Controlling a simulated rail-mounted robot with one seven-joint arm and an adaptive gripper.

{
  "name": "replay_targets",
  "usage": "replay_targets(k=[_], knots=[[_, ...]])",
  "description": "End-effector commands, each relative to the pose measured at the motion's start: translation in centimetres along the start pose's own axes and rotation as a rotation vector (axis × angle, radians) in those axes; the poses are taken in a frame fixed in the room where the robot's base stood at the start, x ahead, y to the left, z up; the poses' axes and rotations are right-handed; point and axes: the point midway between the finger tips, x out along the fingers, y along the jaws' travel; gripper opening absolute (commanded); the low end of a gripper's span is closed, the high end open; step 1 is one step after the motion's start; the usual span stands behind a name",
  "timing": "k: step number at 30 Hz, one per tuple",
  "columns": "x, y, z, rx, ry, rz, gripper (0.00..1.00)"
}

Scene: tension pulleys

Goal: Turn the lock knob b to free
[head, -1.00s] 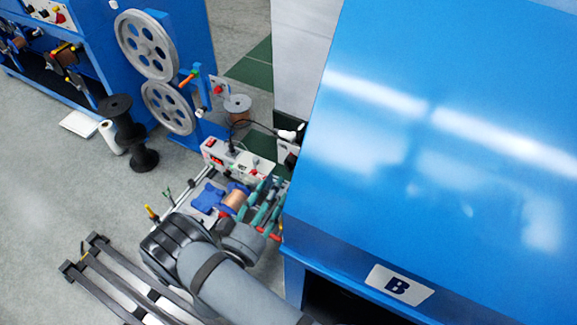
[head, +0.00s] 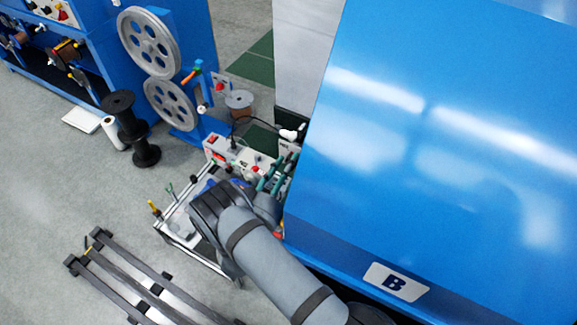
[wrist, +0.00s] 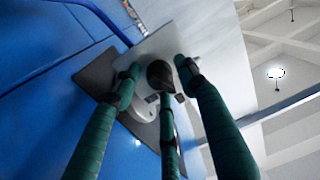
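In the wrist view, a dark round knob (wrist: 160,74) sits in front of a pale plate and a white rounded part. My gripper (wrist: 157,74) has three green-wrapped fingers, spread apart with the knob showing between their tips. I cannot tell whether any fingertip touches the knob. No lettering that marks it as knob b is readable. In the head view, my gripper (head: 274,178) is beside the blue cabinet (head: 420,150), near a grey control box (head: 230,152); the knob itself is not clearly visible there.
Two grey pulleys (head: 152,42) stand at the back left. Black spools (head: 130,125) and a dark slatted frame (head: 135,280) are on the floor, with clear floor between.

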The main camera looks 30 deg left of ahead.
Motion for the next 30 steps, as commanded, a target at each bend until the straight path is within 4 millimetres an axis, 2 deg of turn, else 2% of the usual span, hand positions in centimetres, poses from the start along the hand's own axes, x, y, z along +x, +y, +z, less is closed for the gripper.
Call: replay_targets(k=[19, 23, 30], knots=[[-0.02, -0.03, -0.08, 0.000, 0.001, -0.001, 0.02], [0.00, -0.06, -0.02, -0.031, 0.000, -0.001, 0.02], [0.04, -0.14, -0.02, -0.287, -0.014, -0.004, 0.02]])
